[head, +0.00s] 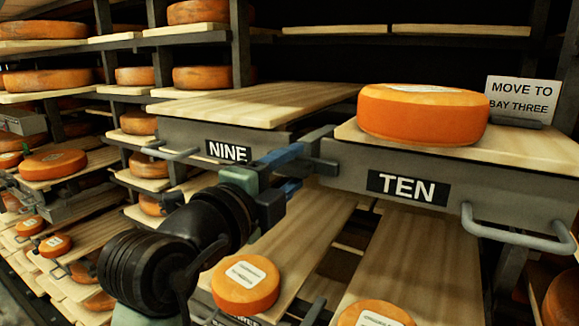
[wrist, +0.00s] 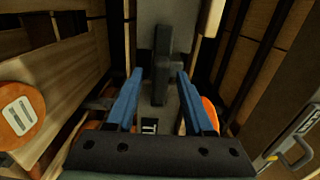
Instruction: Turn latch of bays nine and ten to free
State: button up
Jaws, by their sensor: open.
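The latch (head: 318,137) is a dark grey bar between the front of bay nine (head: 175,134) and the front of bay ten (head: 500,198). In the wrist view the latch (wrist: 161,60) runs up and down the picture on a grey plate. My gripper (head: 292,170) is in front of the latch with its blue fingers apart. In the wrist view my gripper (wrist: 160,75) has one finger on each side of the latch's near end, with gaps visible. Bay nine's board is bare. Bay ten carries an orange cheese wheel (head: 420,118).
A sign reading "MOVE TO BAY THREE" (head: 523,101) stands behind the wheel on bay ten. A bar handle (head: 515,232) juts from bay ten's front. Lower boards hold a labelled cheese wheel (head: 245,288) and another (head: 372,315). Racks of cheese fill the left.

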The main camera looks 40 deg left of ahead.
grip_shut()
jog(key=shift+n, duration=0.5)
jog(key=n+b, duration=0.1)
jog(key=n, duration=0.2)
jog(key=shift+n+b, duration=0.4)
jog(key=n, duration=0.4)
jog(key=shift+n, duration=0.3)
jog(key=n, duration=0.4)
jog(key=shift+n+p, duration=0.3)
jog(key=shift+n, duration=1.9)
grip_release()
jog(key=shift+s, duration=0.1)
